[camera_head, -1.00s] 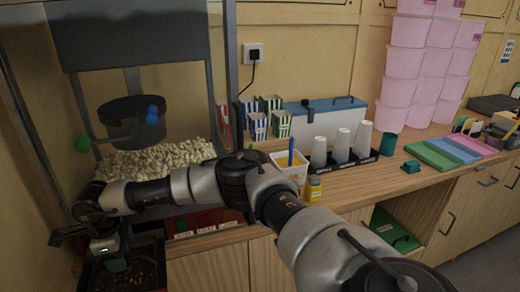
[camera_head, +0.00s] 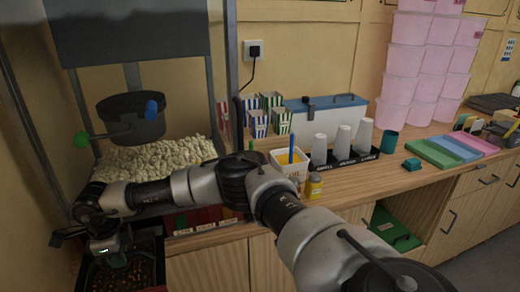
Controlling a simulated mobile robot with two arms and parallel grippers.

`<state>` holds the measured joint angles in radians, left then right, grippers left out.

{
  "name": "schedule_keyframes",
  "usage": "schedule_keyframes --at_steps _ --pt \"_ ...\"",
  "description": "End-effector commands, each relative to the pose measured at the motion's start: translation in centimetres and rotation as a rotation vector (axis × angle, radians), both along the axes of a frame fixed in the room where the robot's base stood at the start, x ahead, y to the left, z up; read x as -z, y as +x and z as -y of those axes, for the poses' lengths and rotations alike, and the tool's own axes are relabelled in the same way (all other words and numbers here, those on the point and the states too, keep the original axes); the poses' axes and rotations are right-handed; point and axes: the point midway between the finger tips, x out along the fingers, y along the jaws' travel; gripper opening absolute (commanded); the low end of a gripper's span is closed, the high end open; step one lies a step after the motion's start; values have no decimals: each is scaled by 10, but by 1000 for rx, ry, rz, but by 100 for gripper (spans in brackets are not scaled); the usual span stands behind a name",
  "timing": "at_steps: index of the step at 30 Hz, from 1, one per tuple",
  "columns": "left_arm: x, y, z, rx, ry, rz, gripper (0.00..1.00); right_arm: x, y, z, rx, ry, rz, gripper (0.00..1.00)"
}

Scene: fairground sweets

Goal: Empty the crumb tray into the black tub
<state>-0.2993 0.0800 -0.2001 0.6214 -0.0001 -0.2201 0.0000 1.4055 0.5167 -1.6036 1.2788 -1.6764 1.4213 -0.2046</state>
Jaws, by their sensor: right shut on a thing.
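The crumb tray (camera_head: 160,262), dark with brown crumbs in it, shows at the bottom left below the popcorn machine, cut off by the picture's lower edge. My right gripper (camera_head: 108,252) points down at the tray's far left part and is shut on it; the exact grip point is too dark to make out. My right forearm crosses in front of the machine and hides part of its front. My left gripper is not in view. I cannot make out the black tub.
The popcorn machine holds a heap of popcorn (camera_head: 155,160) and a black kettle (camera_head: 130,118). On the counter stand a tub with a blue handle (camera_head: 290,163), a yellow bottle (camera_head: 314,186), white cups (camera_head: 343,143) and pink tubs (camera_head: 405,62). An open cupboard shows a green item (camera_head: 393,226).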

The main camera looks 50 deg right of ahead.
Motion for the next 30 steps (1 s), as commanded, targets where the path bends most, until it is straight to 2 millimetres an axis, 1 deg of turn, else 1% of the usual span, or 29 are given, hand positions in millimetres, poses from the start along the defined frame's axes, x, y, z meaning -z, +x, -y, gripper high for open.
schedule_keyframes --at_steps 1,3,30 --pt "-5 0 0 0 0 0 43 -8 1 0 0 1 2 0" --pt "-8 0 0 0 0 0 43 -14 1 0 0 1 3 0" --pt "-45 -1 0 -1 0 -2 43 -86 1 0 1 2 3 0"
